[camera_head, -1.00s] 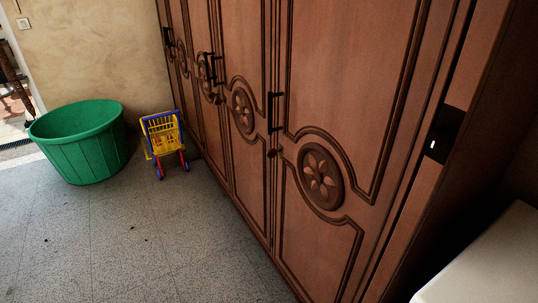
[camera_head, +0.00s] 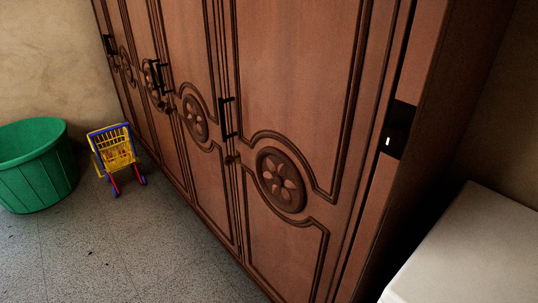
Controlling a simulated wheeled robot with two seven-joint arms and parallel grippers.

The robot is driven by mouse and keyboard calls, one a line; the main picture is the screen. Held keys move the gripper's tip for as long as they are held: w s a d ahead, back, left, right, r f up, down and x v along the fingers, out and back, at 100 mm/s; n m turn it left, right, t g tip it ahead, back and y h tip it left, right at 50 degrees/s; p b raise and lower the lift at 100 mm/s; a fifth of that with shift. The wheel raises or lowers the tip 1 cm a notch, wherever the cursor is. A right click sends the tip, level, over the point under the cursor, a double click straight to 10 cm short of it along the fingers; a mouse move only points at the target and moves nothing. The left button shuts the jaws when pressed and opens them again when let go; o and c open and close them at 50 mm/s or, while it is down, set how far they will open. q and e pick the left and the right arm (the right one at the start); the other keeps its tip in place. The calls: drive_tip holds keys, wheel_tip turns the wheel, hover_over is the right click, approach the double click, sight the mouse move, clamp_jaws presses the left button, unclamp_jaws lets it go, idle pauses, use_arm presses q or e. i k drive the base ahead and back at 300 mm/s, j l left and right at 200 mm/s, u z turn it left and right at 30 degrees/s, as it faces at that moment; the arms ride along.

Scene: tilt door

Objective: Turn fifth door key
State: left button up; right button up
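A brown wooden wardrobe with several carved doors fills the middle of the head view. The nearest, rightmost door (camera_head: 295,90) has a round flower carving, a black bar handle (camera_head: 228,118) at its left edge and a small round knob or key (camera_head: 231,159) just below the handle. It is too small to tell which. A black plate with a small white mark (camera_head: 396,130) sits at the wardrobe's right edge. The doors look shut. Neither of my grippers is in view.
A green tub (camera_head: 38,170) and a yellow and blue toy cart (camera_head: 115,152) stand on the grey floor at the left. A white box-like surface (camera_head: 470,250) is at the lower right, near the wardrobe's side. The floor (camera_head: 130,240) in front of the doors is clear.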

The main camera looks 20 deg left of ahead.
sight(229, 160)
drive_tip(key=i+j+z, duration=0.15)
drive_tip(key=j+z, duration=0.2)
drive_tip(key=j, duration=0.2)
drive_tip(key=i+j+z, duration=0.1)
drive_tip(key=j+z, duration=0.2)
drive_tip(key=j, duration=0.25)
drive_tip(key=j+z, duration=0.35)
drive_tip(key=j, duration=0.25)
